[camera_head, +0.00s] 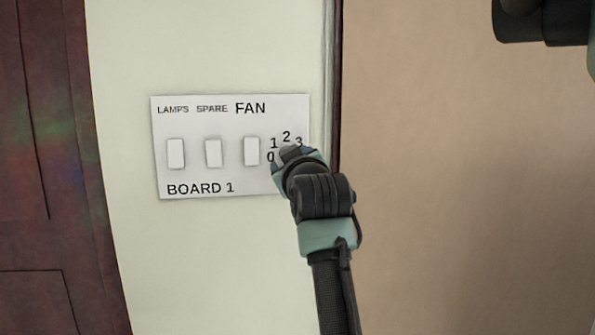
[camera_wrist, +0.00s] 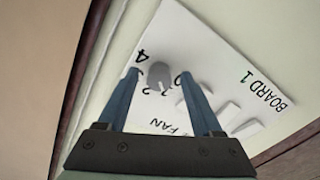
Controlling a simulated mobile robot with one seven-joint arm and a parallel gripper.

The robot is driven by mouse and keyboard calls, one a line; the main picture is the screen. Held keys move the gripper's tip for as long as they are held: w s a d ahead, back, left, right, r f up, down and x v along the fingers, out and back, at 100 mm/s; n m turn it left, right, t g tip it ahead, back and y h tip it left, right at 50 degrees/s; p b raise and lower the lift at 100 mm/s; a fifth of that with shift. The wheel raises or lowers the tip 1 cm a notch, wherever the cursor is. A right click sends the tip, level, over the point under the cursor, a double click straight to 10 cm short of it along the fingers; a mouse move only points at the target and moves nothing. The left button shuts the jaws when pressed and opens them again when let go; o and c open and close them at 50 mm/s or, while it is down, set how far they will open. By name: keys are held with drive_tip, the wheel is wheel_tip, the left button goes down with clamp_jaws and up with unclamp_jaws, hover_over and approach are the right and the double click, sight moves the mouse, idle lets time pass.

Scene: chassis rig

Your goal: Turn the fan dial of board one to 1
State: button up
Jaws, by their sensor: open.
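Board one (camera_head: 200,180) is a white wall plate marked BOARD 1, with the numbers 0 to 3 visible at its right end under the FAN label. My gripper (camera_head: 287,157) is at those numbers and largely hides the dial in the head view. In the wrist view the fan dial (camera_wrist: 158,73) is a round grey knob with numbers around it. My gripper (camera_wrist: 160,76) is open, with one blue finger on each side of the dial in the picture. I cannot tell whether the fingers touch it, or which number it points to.
Three white rocker switches (camera_head: 213,153) sit on the board left of the dial. A dark wooden door (camera_head: 40,170) stands at the left, and a dark vertical trim (camera_head: 335,80) edges the wall just right of the board.

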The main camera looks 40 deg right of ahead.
drive_tip(key=b+v, duration=0.5)
drive_tip(key=v, duration=0.7)
drive_tip(key=a+r+t+y, duration=0.2)
drive_tip(key=a+t, duration=0.1)
drive_tip(key=a, duration=0.7)
drive_tip(key=a+r+t+y, duration=0.15)
drive_tip(key=a+t, duration=0.25)
drive_tip(key=a, duration=0.6)
drive_tip(key=s+a+r+t+y, duration=0.3)
drive_tip(key=s+a, duration=0.7)
drive_tip(key=a, duration=0.4)
drive_tip(key=t+y, duration=0.1)
drive_tip(key=y, duration=0.1)
drive_tip(key=shift+s+r+n+t+y, duration=0.15)
drive_tip(key=shift+s+n+t+y, duration=0.2)
drive_tip(key=shift+s+n+t, duration=0.05)
